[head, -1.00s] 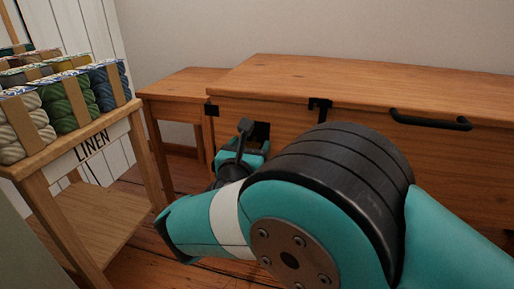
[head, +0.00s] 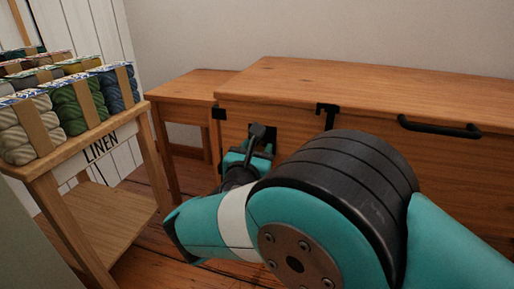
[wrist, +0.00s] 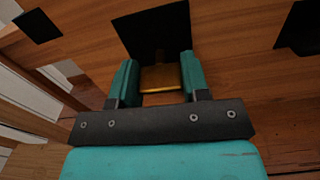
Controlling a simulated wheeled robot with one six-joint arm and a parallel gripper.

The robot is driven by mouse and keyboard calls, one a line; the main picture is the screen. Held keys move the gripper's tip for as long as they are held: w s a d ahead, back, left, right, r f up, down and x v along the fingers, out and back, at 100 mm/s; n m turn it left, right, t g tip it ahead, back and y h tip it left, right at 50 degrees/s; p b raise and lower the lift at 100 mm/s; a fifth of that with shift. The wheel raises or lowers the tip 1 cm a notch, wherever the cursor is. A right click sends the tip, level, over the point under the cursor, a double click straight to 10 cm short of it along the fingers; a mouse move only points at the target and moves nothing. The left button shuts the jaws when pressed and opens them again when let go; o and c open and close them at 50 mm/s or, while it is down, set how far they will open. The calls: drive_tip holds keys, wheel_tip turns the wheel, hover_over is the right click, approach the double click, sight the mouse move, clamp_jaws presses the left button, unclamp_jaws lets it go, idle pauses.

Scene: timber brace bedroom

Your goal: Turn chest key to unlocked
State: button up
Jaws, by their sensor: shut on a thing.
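The wooden chest (head: 390,90) stands at the right in the head view, its lid down. A black lock plate (wrist: 152,30) is on its front. The brass key (wrist: 160,78) sticks out of the plate in the wrist view. My gripper (wrist: 157,82) has its two teal fingers on either side of the key and is shut on it. In the head view my gripper (head: 250,155) is at the chest front, and my arm hides the key and part of the plate. I cannot tell the key's lock position.
A shelf stand (head: 150,115) labelled LINEN, with several yarn bundles (head: 75,105), stands at the left. A small wooden table (head: 190,85) is behind, beside the chest. A black handle (head: 440,127) and black latch (head: 327,112) are on the chest. Bare floor shows between stand and chest.

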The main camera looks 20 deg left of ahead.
drive_tip(key=m+p, duration=0.3)
drive_tip(key=shift+r, duration=0.2)
drive_tip(key=m+p, duration=0.3)
drive_tip(key=m, duration=0.2)
drive_tip(key=shift+f+p, duration=0.15)
drive_tip(key=shift+p, duration=0.2)
drive_tip(key=m+p, duration=0.1)
drive_tip(key=m, duration=0.3)
drive_tip(key=shift+f+m, duration=0.1)
drive_tip(key=shift+m, duration=0.3)
drive_tip(key=shift+m+p, duration=0.35)
drive_tip(key=shift+m, duration=1.85)
drive_tip(key=shift+f, duration=0.1)
drive_tip(key=o, duration=0.9)
